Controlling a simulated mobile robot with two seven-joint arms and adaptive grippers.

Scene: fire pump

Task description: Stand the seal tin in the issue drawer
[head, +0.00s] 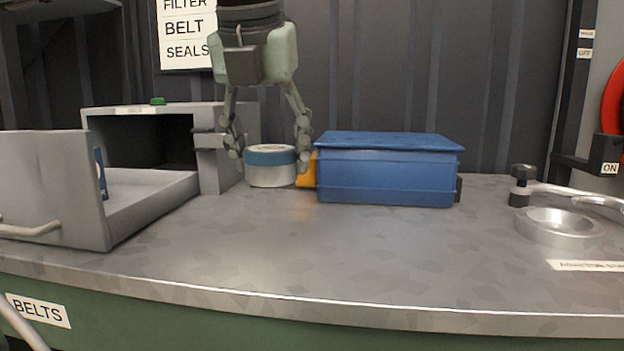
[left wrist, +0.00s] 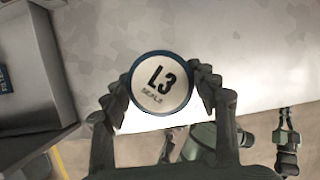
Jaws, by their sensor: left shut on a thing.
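The seal tin (head: 270,172) is a round, pale tin with a blue band. In the left wrist view its white lid (left wrist: 160,84) reads "L3 SEALS". My left gripper (head: 269,158) points down from above, with one finger on each side of the tin, shut on it. The tin is upright, at or just above the bench; any gap underneath is unclear. The issue drawer (head: 150,187) is pulled open at the left, with the tin outside it to the right. A blue item (head: 101,172) stands inside the drawer. Parts of my right gripper (left wrist: 285,145) seem to show in the left wrist view.
A blue lidded box (head: 388,170) stands close right of the tin, with a yellow-orange piece (head: 307,170) between. The drawer's grey housing (head: 222,160) is close left. A metal ring (head: 558,226) sits far right. The bench front (head: 330,255) is clear.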

